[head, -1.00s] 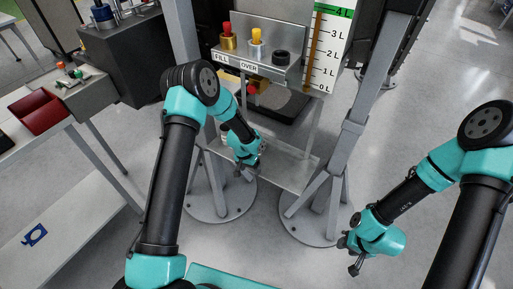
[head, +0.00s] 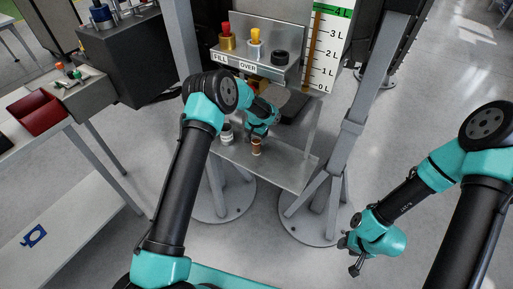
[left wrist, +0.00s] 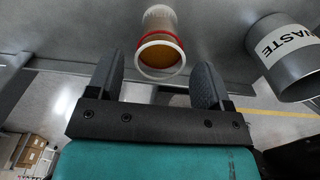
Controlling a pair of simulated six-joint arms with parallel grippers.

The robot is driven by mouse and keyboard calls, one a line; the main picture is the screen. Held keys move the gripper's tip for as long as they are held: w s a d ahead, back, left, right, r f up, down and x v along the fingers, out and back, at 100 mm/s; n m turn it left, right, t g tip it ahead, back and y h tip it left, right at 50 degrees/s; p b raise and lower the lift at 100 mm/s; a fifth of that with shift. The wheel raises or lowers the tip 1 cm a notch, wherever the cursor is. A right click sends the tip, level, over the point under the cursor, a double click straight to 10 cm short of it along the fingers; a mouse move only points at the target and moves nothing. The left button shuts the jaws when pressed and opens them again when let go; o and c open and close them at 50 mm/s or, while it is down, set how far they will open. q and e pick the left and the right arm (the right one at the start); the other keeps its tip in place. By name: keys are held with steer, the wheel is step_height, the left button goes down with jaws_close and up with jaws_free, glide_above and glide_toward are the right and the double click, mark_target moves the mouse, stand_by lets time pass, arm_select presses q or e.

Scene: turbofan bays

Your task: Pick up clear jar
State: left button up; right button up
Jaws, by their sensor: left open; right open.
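The clear jar (head: 256,146) looks amber-brown and stands upright on the lower metal shelf (head: 285,168). In the left wrist view the jar (left wrist: 160,22) shows a pale rim, a red ring and amber inside. My right gripper (head: 350,256) is open and empty over the floor at the lower right.
A grey can marked WASTE (left wrist: 287,58) stands close beside the jar; it appears left of it in the head view (head: 227,133). The upper shelf marked FILL and OVER (head: 255,68) hangs above my left gripper. A grey post (head: 345,150) rises at the right.

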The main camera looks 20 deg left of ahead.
arm_select(q)
steer(key=shift+f, duration=2.25)
steer(key=shift+c, duration=0.5)
steer(key=c, duration=1)
steer(key=shift+o, duration=0.2)
steer(key=shift+r, duration=0.5)
steer(key=r, duration=0.2)
steer(key=shift+s+r, duration=0.3)
steer(key=shift+r, duration=0.05)
steer(key=s+d+r, duration=0.1)
steer(key=s+d, duration=0.3)
steer(key=s, duration=1)
steer(key=shift+s+d+r, duration=0.15)
steer(key=shift+s+d, duration=0.05)
steer(key=shift+s, duration=0.2)
